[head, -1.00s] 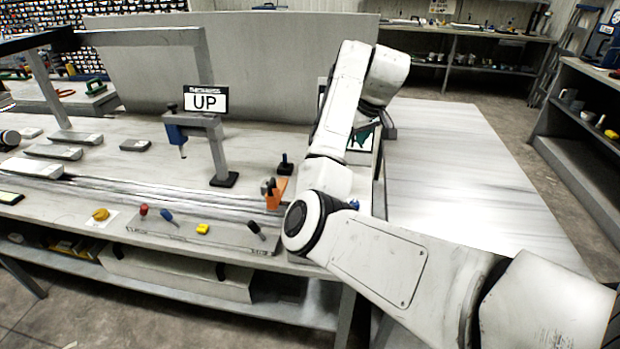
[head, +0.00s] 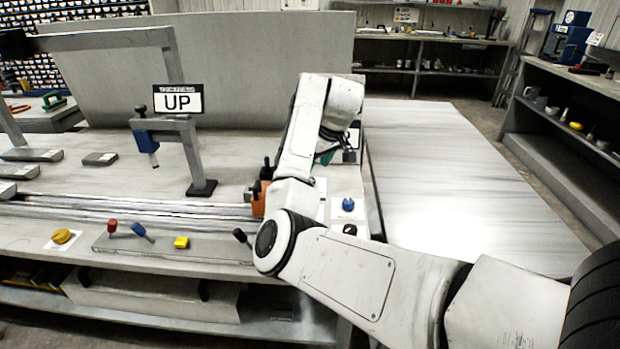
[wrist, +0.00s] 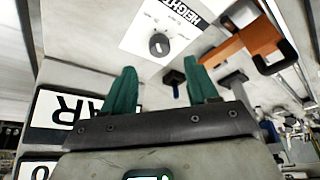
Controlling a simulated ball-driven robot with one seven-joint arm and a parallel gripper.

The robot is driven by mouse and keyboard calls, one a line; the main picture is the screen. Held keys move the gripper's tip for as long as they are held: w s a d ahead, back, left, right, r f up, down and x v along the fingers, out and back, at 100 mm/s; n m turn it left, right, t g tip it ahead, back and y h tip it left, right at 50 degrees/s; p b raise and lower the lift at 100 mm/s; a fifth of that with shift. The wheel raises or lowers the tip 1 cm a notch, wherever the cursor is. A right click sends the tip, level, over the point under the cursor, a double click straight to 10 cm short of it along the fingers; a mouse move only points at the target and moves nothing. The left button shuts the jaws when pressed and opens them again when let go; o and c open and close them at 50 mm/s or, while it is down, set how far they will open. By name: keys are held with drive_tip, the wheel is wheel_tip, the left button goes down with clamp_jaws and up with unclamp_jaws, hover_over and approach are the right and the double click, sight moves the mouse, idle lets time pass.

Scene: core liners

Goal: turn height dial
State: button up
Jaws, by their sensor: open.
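The height dial (wrist: 159,44) is a dark round knob on a white plate (wrist: 182,22) lettered HEIGHT in the wrist view. My gripper (wrist: 158,72) has two green fingers, spread apart and empty. In that picture the dial shows just beyond the fingertips, between their lines, and no finger appears to touch it. In the head view my gripper (head: 328,155) shows only partly behind my arm, and I cannot make out the dial there.
An orange-and-black part (wrist: 258,42) is right of the dial in the wrist view. A blue knob (head: 348,204) sits at the bench's right end. An UP sign (head: 178,101) stands behind a grey post. Red, blue and yellow controls line the front edge.

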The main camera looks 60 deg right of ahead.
drive_tip(key=x, duration=0.6)
drive_tip(key=shift+w+d+f, duration=0.1)
drive_tip(key=shift+w+f, duration=0.05)
drive_tip(key=shift+c, duration=0.4)
drive_tip(key=c, duration=1)
